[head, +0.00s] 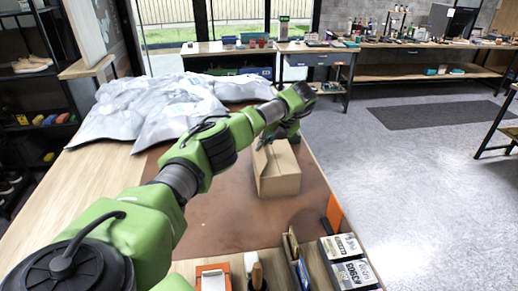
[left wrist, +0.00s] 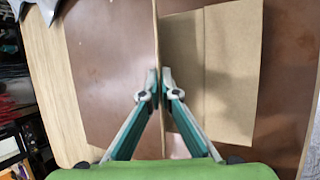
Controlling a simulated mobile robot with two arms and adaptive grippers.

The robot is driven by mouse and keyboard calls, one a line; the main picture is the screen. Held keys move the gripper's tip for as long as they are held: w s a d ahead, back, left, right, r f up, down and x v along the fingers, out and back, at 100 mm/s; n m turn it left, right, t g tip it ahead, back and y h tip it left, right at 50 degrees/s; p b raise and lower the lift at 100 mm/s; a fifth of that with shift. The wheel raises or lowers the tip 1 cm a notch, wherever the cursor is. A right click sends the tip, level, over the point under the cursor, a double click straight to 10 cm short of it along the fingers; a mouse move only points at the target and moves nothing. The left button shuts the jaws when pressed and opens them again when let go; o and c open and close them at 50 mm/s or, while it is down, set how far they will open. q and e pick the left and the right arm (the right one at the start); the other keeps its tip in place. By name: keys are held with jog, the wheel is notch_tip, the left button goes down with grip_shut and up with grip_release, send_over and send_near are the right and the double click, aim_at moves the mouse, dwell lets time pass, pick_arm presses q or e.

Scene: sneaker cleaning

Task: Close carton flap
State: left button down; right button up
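The cardboard carton (head: 278,172) stands on the brown mat (head: 225,215) near the table's right side. My left arm reaches over the table, and its gripper (head: 266,139) is at the carton's top left, partly hidden behind the arm. In the left wrist view my left gripper (left wrist: 160,88) has its two fingertips together on either side of a thin upright carton flap (left wrist: 156,35). The flap is seen edge-on between them. A broad cardboard face of the carton (left wrist: 232,75) lies to the right of the fingers. My right gripper is not in view.
Shoe-care boxes (head: 350,258), an orange-edged box (head: 213,278) and a dark holder (head: 257,280) stand at the front. The mat left of the carton is bare.

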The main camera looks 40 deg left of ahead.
pick_arm(q)
jog(key=shift+w+d+f+g+y+b, duration=0.1)
jog(key=shift+w+d+g+y+b, duration=0.15)
jog(key=shift+b, duration=0.4)
jog(key=c, duration=2.3)
grip_release()
jog(key=shift+c, duration=0.2)
jog(key=v, duration=1.2)
jog(key=shift+w, duration=0.1)
